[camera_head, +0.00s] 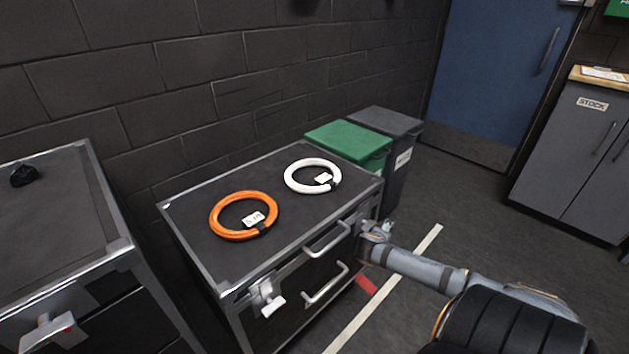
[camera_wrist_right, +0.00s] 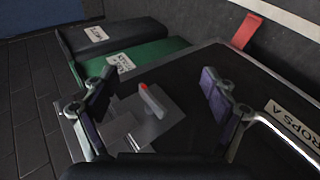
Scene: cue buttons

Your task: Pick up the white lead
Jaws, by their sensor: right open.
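The white lead (camera_head: 335,183) is a coiled ring with a small white tag and a dark band. It lies flat at the right end of the case top (camera_head: 205,246) in the head view. The orange lead (camera_head: 214,212), also coiled with a tag, lies to its left. My right gripper (camera_head: 374,230) is beside the case's front right corner, lower than the top and apart from the white lead. In the right wrist view the gripper (camera_wrist_right: 157,82) is open and empty, with a red-tipped latch (camera_wrist_right: 153,101) between its fingers. The white lead is not in that view. My left gripper is not in view.
A green-lidded bin (camera_head: 348,140) and a grey bin (camera_head: 388,121) stand behind the case's right end. Metal handles (camera_head: 326,239) stick out from its front. Another case (camera_head: 55,215) stands at left, with a small black item (camera_head: 24,176).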

